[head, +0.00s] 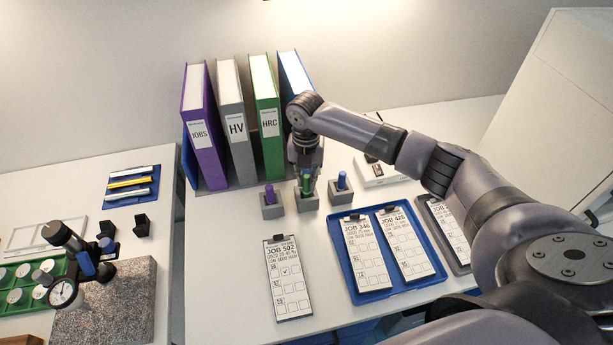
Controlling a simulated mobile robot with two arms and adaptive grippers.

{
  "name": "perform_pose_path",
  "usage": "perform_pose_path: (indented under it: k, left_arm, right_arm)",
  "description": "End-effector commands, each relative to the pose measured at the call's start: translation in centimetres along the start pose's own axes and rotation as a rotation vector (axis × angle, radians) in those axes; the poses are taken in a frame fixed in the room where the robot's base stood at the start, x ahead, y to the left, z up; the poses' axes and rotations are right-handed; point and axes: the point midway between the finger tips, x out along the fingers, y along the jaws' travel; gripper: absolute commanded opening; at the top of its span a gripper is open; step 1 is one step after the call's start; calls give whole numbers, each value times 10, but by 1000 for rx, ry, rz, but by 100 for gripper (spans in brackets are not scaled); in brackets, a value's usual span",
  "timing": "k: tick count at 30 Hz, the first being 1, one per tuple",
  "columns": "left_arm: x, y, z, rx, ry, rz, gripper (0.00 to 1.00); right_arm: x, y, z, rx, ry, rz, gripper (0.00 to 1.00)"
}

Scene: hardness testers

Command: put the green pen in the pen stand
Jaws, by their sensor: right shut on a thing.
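My right gripper (306,172) points down in front of the binders and is shut on the green pen (305,186). The pen is upright over the middle grey pen stand (308,203). Its lower end meets the top of that stand in the picture; the fingers hide part of it, so I cannot tell how deep it sits. The left grey stand (272,211) holds a purple pen (269,194). The right grey stand (340,196) holds a blue pen (342,180). My left gripper is not in view.
Purple, grey, green and blue binders (237,125) stand behind the pen stands. In front lie a JOB 502 clipboard (287,278) and a blue tray (390,288) with two clipboards. A dial gauge (62,292) stands on the left by a granite block (120,310).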

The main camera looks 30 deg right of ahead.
Motion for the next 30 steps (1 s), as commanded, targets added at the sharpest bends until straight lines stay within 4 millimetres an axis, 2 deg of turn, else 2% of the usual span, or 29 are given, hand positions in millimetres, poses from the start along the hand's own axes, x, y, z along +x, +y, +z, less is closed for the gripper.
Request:
perform_pose_path:
  k: [13, 14, 15, 24, 30]
  left_arm:
    - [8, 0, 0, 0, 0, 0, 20]
    - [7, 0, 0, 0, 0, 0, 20]
    - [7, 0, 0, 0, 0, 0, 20]
    - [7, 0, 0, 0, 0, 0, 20]
    - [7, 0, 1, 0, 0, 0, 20]
  right_arm:
    - [15, 0, 0, 0, 0, 0, 0]
    - [14, 0, 0, 0, 0, 0, 17]
    - [14, 0, 0, 0, 0, 0, 20]
    - [13, 0, 0, 0, 0, 0, 40]
    - [13, 0, 0, 0, 0, 0, 40]
